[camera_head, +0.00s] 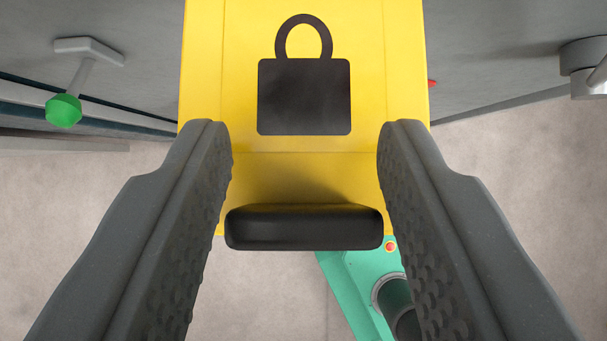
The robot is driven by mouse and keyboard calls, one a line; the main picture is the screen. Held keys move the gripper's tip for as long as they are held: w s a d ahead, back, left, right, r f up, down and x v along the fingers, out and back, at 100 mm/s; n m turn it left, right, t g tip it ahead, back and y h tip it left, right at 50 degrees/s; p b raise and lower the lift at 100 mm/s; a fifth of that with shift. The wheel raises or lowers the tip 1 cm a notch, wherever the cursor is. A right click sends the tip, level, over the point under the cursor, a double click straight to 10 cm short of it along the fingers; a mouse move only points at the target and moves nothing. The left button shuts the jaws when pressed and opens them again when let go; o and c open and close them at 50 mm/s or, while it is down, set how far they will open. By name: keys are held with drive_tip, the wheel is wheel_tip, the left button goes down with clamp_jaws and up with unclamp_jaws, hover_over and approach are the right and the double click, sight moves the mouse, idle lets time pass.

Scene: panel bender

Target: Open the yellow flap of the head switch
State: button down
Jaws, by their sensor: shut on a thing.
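The yellow flap (215,60) of the head switch fills the upper middle of the view and bears a black padlock symbol. A black bar-shaped handle (304,228) runs across its lower edge. My gripper (304,135) has one finger on each side of this handle and is shut on it. The switch behind the flap is hidden.
A green knob (63,110) on a grey bracket is at the upper left. A small red part (432,84) shows just right of the flap. A grey cylindrical fitting (588,66) is at the right edge. Grey machine surfaces lie behind, with bare floor (540,200) below.

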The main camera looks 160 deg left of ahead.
drive_tip(key=shift+s+f, duration=0.1)
drive_tip(key=shift+f, duration=0.05)
drive_tip(key=c, duration=0.8)
unclamp_jaws()
drive_tip(key=shift+d, duration=0.1)
drive_tip(key=shift+c, duration=0.2)
drive_tip(key=shift+s+a+r, duration=0.2)
drive_tip(key=shift+a+r, duration=0.05)
drive_tip(key=shift+r, duration=0.25)
drive_tip(key=b+v, duration=0.1)
drive_tip(key=v, duration=1.1)
drive_tip(key=shift+s+r, duration=0.3)
